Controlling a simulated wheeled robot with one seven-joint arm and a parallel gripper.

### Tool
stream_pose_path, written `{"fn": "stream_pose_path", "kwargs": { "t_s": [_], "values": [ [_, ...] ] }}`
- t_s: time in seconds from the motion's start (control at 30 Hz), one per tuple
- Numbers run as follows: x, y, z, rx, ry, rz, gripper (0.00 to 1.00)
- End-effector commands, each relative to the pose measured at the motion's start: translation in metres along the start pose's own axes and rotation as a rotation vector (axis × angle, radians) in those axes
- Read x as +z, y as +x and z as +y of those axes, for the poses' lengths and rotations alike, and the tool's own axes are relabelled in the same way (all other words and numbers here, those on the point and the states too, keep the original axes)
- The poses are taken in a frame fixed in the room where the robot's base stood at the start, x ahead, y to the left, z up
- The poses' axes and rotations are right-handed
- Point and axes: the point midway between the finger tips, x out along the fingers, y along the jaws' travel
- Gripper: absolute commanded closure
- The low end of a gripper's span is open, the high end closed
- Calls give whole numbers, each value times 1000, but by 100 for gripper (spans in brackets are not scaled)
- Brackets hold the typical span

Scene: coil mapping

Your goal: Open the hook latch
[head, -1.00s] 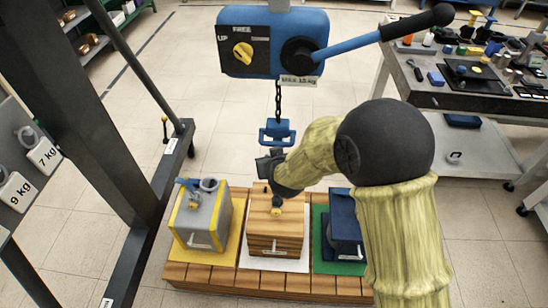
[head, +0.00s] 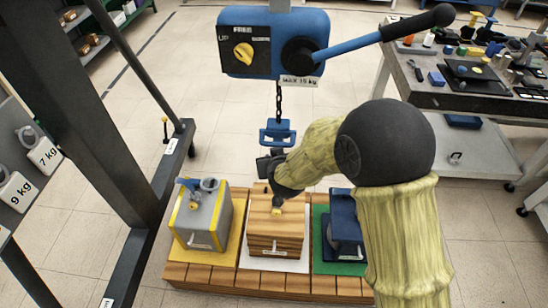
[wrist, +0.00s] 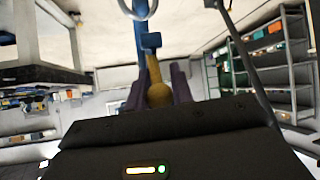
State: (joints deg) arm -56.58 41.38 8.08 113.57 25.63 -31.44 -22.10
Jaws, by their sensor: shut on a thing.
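The blue hook block (head: 277,132) hangs on a dark chain below the blue hoist (head: 273,43). My gripper (head: 268,164) is just under the block, and its fingertips are hard to make out in the head view. In the wrist view a blue part (wrist: 150,41) comes down from the top, with a brass latch lever (wrist: 157,92) ending in a round knob. My two purple fingers (wrist: 160,80) lie on either side of the lever and are shut on it. A grey metal ring (wrist: 138,9) shows at the top edge. The hook's opening is not clear.
A grey block (head: 203,216), a wooden block (head: 277,226) and a dark blue block (head: 345,225) stand below on a wooden platform (head: 270,282). A dark frame post (head: 100,120) is at left, a cluttered bench (head: 470,100) at right.

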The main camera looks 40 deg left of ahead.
Motion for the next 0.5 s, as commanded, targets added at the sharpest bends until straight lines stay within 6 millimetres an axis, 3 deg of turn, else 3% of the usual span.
{"fn": "stream_pose_path", "kwargs": {
  "t_s": [0.03,0.07,0.13,0.5],
  "values": [
    [-7,0,3,7,2,16,100],
    [-7,0,3,7,2,16,71],
    [-6,0,3,6,2,14,57],
    [-2,-2,0,1,0,5,56]
  ]
}}
